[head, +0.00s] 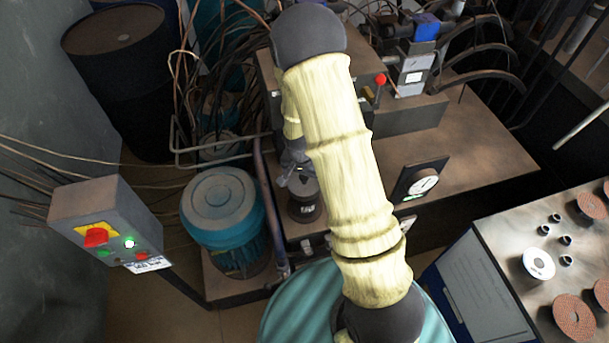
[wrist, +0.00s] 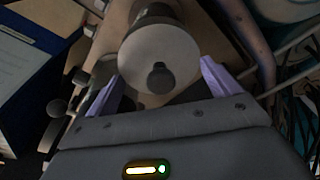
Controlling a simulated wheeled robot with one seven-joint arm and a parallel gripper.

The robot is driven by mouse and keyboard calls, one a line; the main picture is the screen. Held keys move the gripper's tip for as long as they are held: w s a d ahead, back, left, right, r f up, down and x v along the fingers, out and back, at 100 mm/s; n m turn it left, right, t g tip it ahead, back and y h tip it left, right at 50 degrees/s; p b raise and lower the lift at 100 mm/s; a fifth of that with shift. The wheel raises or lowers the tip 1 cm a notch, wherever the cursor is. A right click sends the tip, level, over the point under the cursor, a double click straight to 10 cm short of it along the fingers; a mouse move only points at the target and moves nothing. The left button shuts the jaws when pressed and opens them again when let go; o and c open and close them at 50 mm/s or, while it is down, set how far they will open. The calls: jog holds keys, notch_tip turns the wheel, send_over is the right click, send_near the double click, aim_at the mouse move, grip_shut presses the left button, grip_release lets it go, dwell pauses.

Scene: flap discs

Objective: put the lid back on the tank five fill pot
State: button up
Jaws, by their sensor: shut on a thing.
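The lid (wrist: 140,60) is a pale grey round disc with a dark knob, between my two fingers in the wrist view. My gripper (wrist: 160,72) is shut on it, one pale finger at each side. In the head view my gripper (head: 297,180) is partly hidden behind my arm, just above the dark round fill pot (head: 306,211) on the brown machine top. The fill pot's mouth is hidden. I cannot tell whether the lid touches the pot or is held above it.
A blue-green motor (head: 222,215) stands left of the pot, with a pipe (head: 270,205) between them. A gauge (head: 422,183) stands to the right. A control box (head: 105,220) is at the left. A bench with several discs (head: 538,264) is at the right.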

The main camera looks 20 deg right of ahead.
jog(key=shift+f+b, duration=0.75)
jog(key=shift+f, duration=0.2)
jog(key=o, duration=0.9)
jog(key=shift+r+p, duration=2.15)
jog(key=shift+r, duration=0.85)
jog(key=shift+r, duration=0.15)
jog(key=s+r+n, duration=0.2)
jog(key=s+r, duration=0.2)
jog(key=r, duration=0.2)
jog(key=s+r+n, duration=0.3)
jog(key=s+r, duration=0.2)
jog(key=r, duration=0.1)
jog(key=s+r+n+t+y, duration=0.1)
jog(key=s+r+n, duration=0.1)
jog(key=s+r, duration=0.3)
jog(key=shift+s+r, duration=0.2)
jog(key=shift+r, duration=0.25)
